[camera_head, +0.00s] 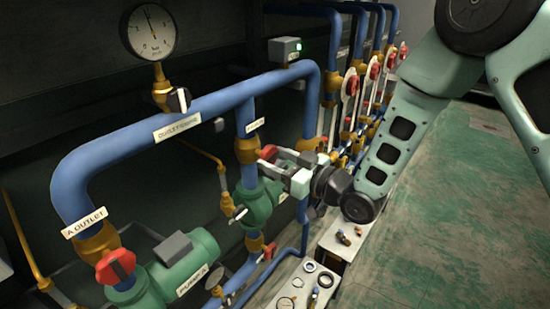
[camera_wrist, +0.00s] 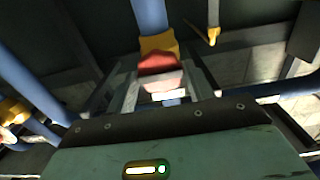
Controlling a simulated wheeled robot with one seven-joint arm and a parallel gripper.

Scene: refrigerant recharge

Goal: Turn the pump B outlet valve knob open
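The pump B outlet valve knob is red (camera_head: 267,152) and sits on a brass fitting of the vertical blue pipe, above a green pump. It also shows in the wrist view (camera_wrist: 160,66), under a brass collar (camera_wrist: 158,45). My gripper (camera_head: 284,168) is at the knob, coming from the right. In the wrist view, its two fingers (camera_wrist: 160,80) stand apart, one on each side of the knob. I cannot tell whether either finger touches it. The fingers partly hide the knob in the head view.
Pump A (camera_head: 180,265) and its red outlet knob (camera_head: 116,266) are at the lower left. A pressure gauge (camera_head: 150,30) stands on the blue outlet pipe (camera_head: 130,145). Small tables with parts (camera_head: 335,240) stand below my arm. Green floor (camera_head: 450,220) is clear at right.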

